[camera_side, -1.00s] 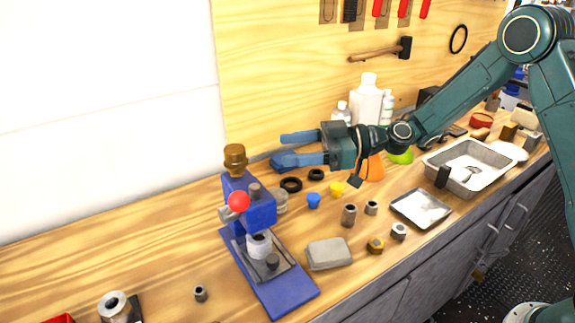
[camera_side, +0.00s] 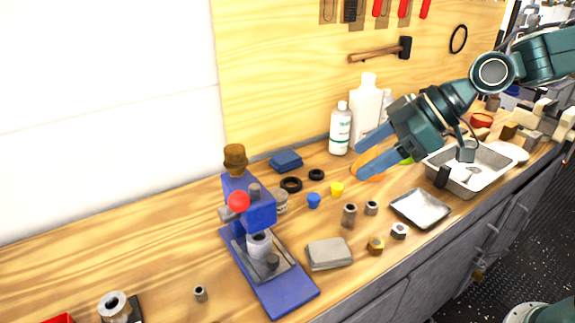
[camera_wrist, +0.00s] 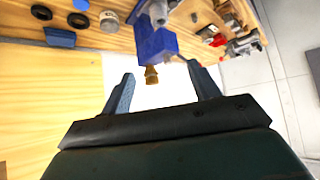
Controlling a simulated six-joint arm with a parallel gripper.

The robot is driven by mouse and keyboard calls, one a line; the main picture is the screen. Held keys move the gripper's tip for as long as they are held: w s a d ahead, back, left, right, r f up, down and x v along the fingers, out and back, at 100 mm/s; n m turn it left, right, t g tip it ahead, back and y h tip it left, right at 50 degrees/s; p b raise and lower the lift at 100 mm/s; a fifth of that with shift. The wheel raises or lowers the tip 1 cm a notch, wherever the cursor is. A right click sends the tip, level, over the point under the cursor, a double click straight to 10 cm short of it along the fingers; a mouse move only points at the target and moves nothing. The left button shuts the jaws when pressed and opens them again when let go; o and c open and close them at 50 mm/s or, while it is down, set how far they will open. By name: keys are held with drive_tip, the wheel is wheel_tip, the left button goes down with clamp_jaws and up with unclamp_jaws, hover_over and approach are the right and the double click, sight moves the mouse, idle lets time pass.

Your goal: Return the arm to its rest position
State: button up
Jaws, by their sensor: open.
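My gripper (camera_side: 366,157) is teal with blue fingers. In the side view it hangs above the back of the bench, in front of the white bottles, with its fingers pointing left. The fingers are apart and nothing is between them. In the wrist view both fingers of the gripper (camera_wrist: 160,88) show spread, with the blue press (camera_wrist: 156,40) beyond them. My arm comes in from the upper right, bent at the elbow.
The blue press (camera_side: 262,213) with a red knob stands at the left on the wooden bench (camera_side: 165,255). A white-green bottle (camera_side: 340,130) and a larger white bottle (camera_side: 366,103) stand near my gripper. A metal tray (camera_side: 480,180) is at right. A hammer (camera_side: 380,50) hangs on the wall board.

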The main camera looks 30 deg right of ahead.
drive_tip(key=s+d+m+h, duration=0.3)
drive_tip(key=s+d+m, duration=0.2)
drive_tip(key=s, duration=0.4)
drive_tip(key=s+d+m+h, duration=0.3)
drive_tip(key=s+d+m, duration=0.1)
drive_tip(key=s+d, duration=0.3)
drive_tip(key=shift+s+d+r+m+h, duration=0.35)
drive_tip(key=shift+s+r+m+h, duration=0.1)
drive_tip(key=shift+s, duration=0.65)
